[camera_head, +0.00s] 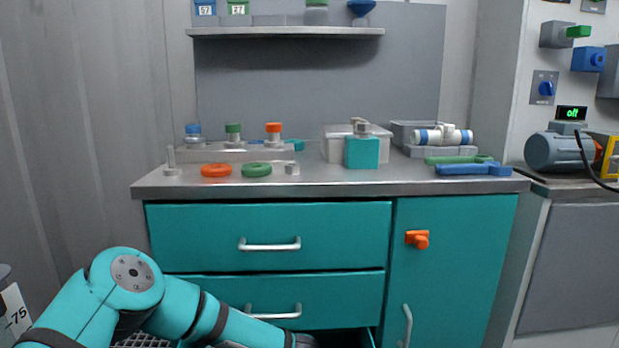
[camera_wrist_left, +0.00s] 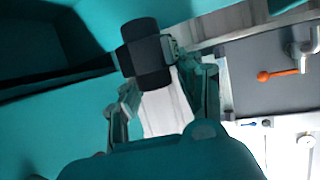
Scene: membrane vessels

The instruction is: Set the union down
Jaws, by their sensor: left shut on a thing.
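The union, a dark grey, roughly cylindrical piece with a thicker middle (camera_wrist_left: 147,52), shows at the tips of my left gripper in the left wrist view. My left gripper (camera_wrist_left: 150,78) is shut on it, and the fingers hide part of its sides. A teal drawer-like surface (camera_wrist_left: 45,115) and a dark recess lie beside the union at left. In the head view my left arm reaches down to the open bottom drawer (camera_head: 362,338), whose edge shows at the bottom. The gripper and union are below that picture. My right gripper is not in view.
Drawer handles (camera_head: 270,245) stick out. An orange knob (camera_head: 418,239) is on the cabinet door.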

